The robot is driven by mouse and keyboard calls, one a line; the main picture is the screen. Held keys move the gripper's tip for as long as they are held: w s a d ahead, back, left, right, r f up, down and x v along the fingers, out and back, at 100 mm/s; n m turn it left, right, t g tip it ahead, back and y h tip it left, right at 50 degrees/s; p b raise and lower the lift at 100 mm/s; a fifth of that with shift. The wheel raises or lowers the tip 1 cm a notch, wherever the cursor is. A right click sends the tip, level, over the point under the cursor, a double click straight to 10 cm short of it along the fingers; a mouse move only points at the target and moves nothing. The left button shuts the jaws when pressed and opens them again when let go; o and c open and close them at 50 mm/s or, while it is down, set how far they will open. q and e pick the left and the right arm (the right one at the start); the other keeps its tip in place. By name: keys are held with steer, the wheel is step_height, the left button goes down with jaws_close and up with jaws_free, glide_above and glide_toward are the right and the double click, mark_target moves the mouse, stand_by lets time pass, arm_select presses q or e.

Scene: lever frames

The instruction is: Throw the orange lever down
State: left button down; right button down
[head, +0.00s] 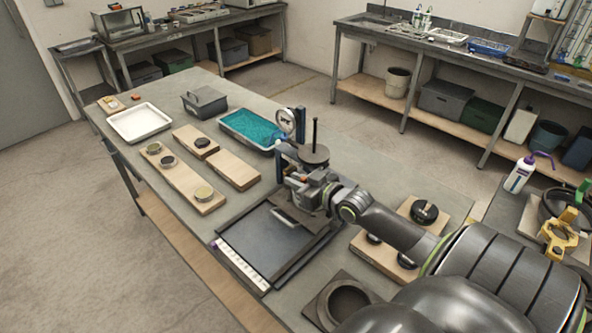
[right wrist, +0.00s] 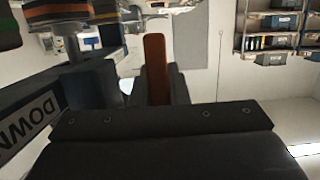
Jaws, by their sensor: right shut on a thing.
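The orange lever (right wrist: 156,62) stands upright in the middle of the right wrist view, between the dark fingers of my right gripper (right wrist: 158,90). In the head view my right gripper (head: 308,186) is at the dark lever frame (head: 300,120), just below its round gauge. Only a small bit of orange shows there; the rest of the lever is hidden by the gripper. The gripper is shut on the lever. A plate with the word DOWN (right wrist: 30,125) shows at the left of the wrist view. My left gripper is not in view.
A flat dark tray (head: 262,240) lies in front of the frame. Wooden boards with round weights (head: 180,178), a teal-filled tray (head: 250,128) and a white tray (head: 139,122) are to the left. A board with black discs (head: 424,212) lies near my right arm.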

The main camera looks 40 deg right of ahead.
steer(key=shift+g, duration=0.4)
steer(key=c, duration=1.7)
jaws_free()
steer(key=shift+s, duration=0.1)
steer(key=shift+p+v, duration=4.65)
steer(key=shift+v, duration=4)
